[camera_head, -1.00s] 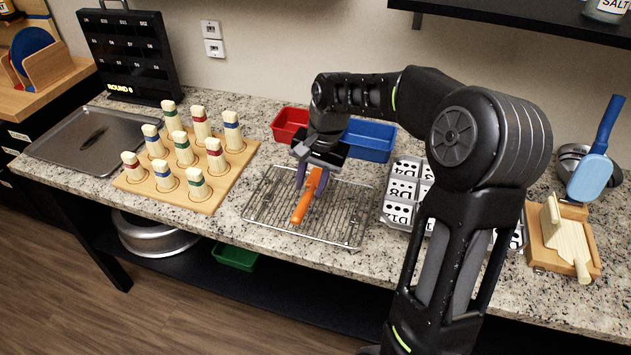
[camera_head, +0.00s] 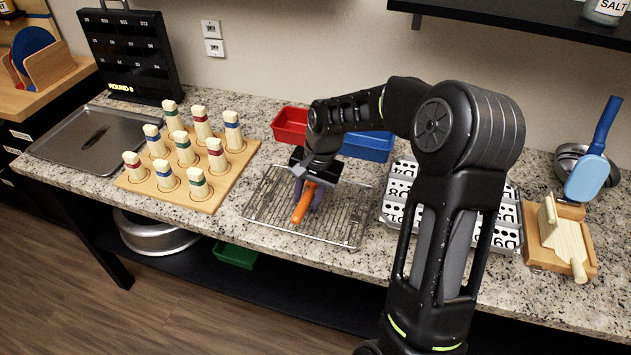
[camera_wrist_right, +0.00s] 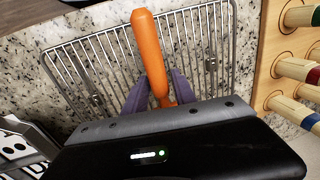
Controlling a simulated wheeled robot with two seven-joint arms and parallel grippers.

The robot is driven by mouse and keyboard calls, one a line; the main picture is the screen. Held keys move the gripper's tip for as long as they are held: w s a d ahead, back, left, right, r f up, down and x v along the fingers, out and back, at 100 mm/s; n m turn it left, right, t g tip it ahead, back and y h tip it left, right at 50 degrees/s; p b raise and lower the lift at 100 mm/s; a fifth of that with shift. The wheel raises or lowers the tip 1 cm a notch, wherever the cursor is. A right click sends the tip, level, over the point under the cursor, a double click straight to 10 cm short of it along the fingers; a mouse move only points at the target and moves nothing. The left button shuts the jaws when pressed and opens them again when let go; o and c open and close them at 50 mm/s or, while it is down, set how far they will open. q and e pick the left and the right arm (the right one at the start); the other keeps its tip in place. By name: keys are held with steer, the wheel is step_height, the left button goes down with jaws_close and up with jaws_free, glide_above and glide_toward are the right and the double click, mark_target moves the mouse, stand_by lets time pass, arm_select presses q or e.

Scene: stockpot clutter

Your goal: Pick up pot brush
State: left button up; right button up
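The pot brush (camera_head: 301,210) shows as an orange handle over the wire rack (camera_head: 262,207); its other end is hidden under my right gripper. My right gripper (camera_head: 308,196) is low over the rack, its purple fingers on either side of the handle. My left gripper is not in view.
A pin board (camera_head: 221,190) with several pegs stands left of the rack. Red (camera_head: 289,125) and blue (camera_head: 368,144) bins are behind it. A tray of number tiles (camera_head: 511,240) is to the right, partly behind my arm. A metal tray (camera_head: 60,150) lies far left.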

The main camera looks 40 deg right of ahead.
steer(key=shift+c, duration=0.2)
jaws_close()
stand_by(0.4)
